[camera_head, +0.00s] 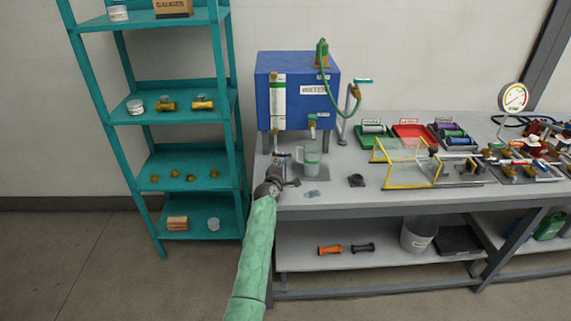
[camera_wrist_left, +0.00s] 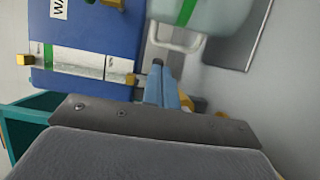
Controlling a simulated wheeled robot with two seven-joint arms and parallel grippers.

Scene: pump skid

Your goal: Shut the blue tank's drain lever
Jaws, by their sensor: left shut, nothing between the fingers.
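The blue tank (camera_head: 305,98) stands at the left end of the bench. A small tap with a green handle (camera_head: 312,117) is low on its front; whether it is open or shut is too small to tell. A clear jug (camera_head: 308,158) stands below the tap. My left gripper (camera_head: 280,160) is shut and empty, left of the jug and below the tank's sight glass (camera_head: 278,98). In the left wrist view its blue fingers (camera_wrist_left: 160,84) are together beside the jug's handle (camera_wrist_left: 176,43); contact cannot be told. The tank (camera_wrist_left: 95,35) fills the upper left there. My right gripper is out of view.
A teal shelf (camera_head: 175,113) stands left of the bench (camera_head: 400,200). A green hose (camera_head: 345,108) hangs on the tank's right. A yellow-framed guard (camera_head: 407,165), coloured trays (camera_head: 412,134) and valve piping (camera_head: 520,165) occupy the bench to the right.

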